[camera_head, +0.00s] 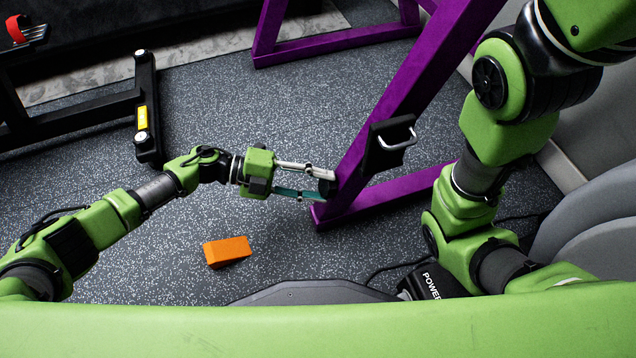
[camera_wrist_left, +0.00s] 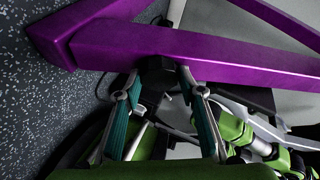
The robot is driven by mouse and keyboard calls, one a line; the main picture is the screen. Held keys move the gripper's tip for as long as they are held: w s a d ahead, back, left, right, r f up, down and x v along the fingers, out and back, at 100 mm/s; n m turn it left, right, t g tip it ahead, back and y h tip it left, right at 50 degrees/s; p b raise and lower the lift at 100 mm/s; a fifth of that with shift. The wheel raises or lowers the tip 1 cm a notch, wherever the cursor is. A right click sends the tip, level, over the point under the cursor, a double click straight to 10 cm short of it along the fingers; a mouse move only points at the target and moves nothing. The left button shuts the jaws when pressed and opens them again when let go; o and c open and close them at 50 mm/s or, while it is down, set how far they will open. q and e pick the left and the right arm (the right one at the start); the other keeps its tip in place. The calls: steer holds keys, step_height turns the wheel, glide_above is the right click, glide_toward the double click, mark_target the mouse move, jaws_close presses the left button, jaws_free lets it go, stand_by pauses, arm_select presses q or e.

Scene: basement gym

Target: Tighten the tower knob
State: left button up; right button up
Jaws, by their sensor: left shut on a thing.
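The tower is a purple frame with a slanted upright (camera_head: 415,85) and a floor beam (camera_head: 405,190). A black knob (camera_head: 327,186) sticks out from the left side of the upright near its foot. My left gripper (camera_head: 318,184) is shut on the knob, its fingers reaching in from the left. In the left wrist view, the knob (camera_wrist_left: 155,72) sits between the fingertips against the purple beam (camera_wrist_left: 190,50). The fingertips partly hide the knob. My right arm shows at the right, but its gripper is out of view.
An orange block (camera_head: 227,252) lies on the speckled floor below my left gripper. A black bracket with a metal handle (camera_head: 396,142) is on the upright. A black equipment leg (camera_head: 147,105) stands at the left. Bare floor lies between it and the tower.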

arm_select(q)
steer(key=o, duration=1.1)
steer(key=v, duration=1.2)
